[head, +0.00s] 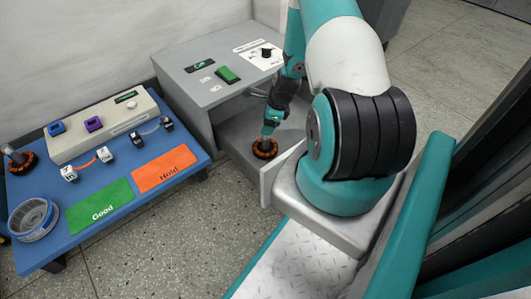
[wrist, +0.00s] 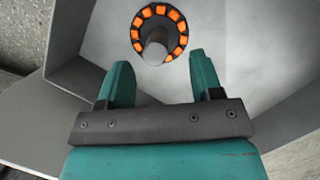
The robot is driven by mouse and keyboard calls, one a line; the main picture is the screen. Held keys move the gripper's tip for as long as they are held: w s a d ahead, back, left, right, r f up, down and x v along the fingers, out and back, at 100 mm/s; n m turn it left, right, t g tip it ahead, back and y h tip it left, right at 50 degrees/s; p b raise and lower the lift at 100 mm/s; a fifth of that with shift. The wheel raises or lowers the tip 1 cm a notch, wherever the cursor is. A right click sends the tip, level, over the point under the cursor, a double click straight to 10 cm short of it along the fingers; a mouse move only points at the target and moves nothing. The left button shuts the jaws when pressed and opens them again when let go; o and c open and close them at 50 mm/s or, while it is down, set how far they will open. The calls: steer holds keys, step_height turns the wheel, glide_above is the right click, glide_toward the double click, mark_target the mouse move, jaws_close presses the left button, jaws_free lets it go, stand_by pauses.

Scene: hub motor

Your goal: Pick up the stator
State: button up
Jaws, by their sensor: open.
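The stator is a dark ring with orange windings around a grey central shaft. One stator (head: 265,149) stands in the open drawer of the grey cabinet; in the wrist view this stator (wrist: 158,32) is at the top centre, its shaft pointing toward the camera. My gripper (head: 270,129) is just above it in the head view. In the wrist view my gripper (wrist: 158,72) has its two teal fingers apart, with nothing gripped between them. The shaft end lies just beyond the gap between the fingertips. A second similar stator (head: 20,162) stands at the left edge of the blue table.
The drawer (head: 238,138) has raised walls around the stator. The grey cabinet (head: 180,75) top overhangs behind.

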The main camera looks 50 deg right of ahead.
mark_target(264, 138)
steer(key=shift+b+x, duration=0.4)
steer(key=shift+x, duration=0.8)
steer(key=b+x, duration=0.2)
steer(key=s+b+x, duration=0.1)
steer(key=b+x, duration=0.1)
steer(key=x, duration=0.1)
steer(key=shift+a+f+b, duration=0.1)
steer(key=shift+f+b, duration=0.05)
steer(key=shift+b, duration=0.25)
jaws_close()
